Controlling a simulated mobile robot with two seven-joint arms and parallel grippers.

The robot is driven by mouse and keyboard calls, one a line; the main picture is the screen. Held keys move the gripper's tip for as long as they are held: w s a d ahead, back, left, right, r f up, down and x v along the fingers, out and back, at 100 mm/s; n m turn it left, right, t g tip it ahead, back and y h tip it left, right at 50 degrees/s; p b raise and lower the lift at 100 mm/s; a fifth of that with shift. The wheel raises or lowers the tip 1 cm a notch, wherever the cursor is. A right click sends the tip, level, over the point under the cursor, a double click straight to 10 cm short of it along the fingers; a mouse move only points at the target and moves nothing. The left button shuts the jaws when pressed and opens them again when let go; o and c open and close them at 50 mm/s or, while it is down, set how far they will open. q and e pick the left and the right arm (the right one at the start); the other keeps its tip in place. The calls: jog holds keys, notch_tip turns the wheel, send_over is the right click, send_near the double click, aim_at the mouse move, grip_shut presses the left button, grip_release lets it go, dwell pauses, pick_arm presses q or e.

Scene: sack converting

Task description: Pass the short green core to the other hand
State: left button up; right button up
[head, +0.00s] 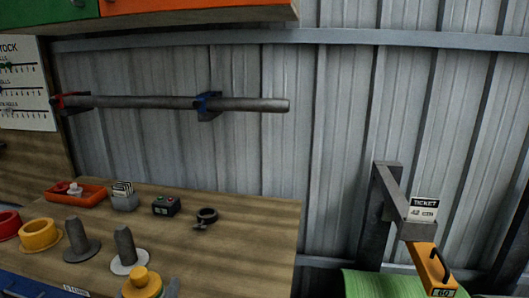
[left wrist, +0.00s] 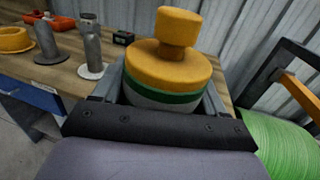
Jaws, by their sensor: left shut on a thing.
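My left gripper (left wrist: 165,98) is shut on a short round piece (left wrist: 168,72), which I take to be the short green core. It has a yellow upper body with a narrower yellow knob on top, a green band and a pale lower part. The grey fingers stand on either side of it, and its lowest part is hidden behind the dark palm. In the head view the yellow top of the piece (head: 141,280) shows at the bottom edge, in front of the bench, with a bit of my left gripper (head: 150,290) beside it. My right gripper is in neither view.
A large green roll (head: 385,284) stands right, below a metal arm (head: 390,190).

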pick_arm(q)
jog(key=shift+m+h, duration=0.3)
jog(key=shift+h, duration=0.2)
jog(key=s+f, duration=0.1)
jog(key=s+a+f, duration=0.1)
jog(key=s+f, duration=0.1)
jog(key=s, duration=0.1)
jog(key=shift+a+f, duration=0.25)
jog(key=shift+a, duration=0.05)
jog(key=shift+d+r, duration=0.1)
